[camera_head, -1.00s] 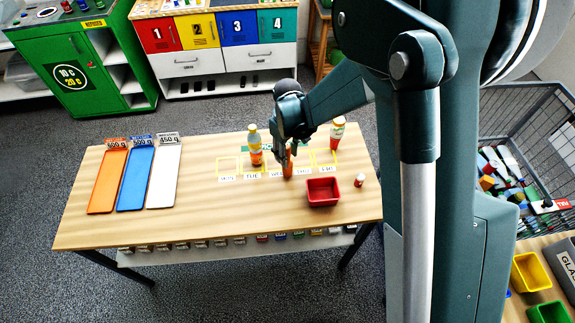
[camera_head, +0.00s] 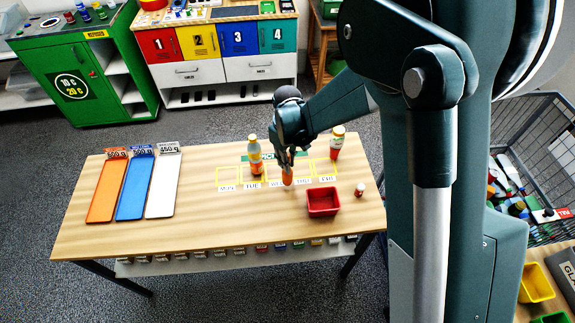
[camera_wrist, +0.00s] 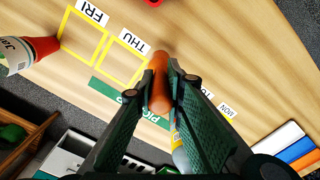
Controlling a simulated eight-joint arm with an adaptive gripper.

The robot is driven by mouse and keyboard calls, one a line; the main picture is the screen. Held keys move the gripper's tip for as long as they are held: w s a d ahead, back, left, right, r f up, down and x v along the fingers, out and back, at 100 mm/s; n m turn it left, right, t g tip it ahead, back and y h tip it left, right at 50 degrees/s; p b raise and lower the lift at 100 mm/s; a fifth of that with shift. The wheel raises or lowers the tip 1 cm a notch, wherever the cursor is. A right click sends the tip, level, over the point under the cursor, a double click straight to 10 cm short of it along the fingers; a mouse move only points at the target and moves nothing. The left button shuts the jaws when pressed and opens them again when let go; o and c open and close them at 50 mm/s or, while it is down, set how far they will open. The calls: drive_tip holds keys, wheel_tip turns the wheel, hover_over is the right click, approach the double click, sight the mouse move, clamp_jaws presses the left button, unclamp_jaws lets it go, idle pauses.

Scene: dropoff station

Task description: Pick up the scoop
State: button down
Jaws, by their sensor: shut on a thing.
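In the head view, my gripper (camera_head: 286,166) points down over the middle of the wooden table. It is shut on an upright orange-brown rod (camera_head: 287,178), near the WED marking. In the wrist view the rod (camera_wrist: 160,85) has a rounded end and sits between the two dark green fingers (camera_wrist: 168,82). It may be the scoop's handle, but no scoop bowl shows. Its lower end is foreshortened, and I cannot tell whether it touches the table.
A bottle with orange contents (camera_head: 254,155) stands left of my gripper and a red-and-white bottle (camera_head: 336,142) right. A red bin (camera_head: 323,201) and a small red-and-white item (camera_head: 360,189) are at front right. Orange, blue and white trays (camera_head: 130,188) lie left; the front-left table is clear.

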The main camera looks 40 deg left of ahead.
drive_tip(key=shift+r+b, duration=0.5)
drive_tip(key=shift+r, duration=3.9)
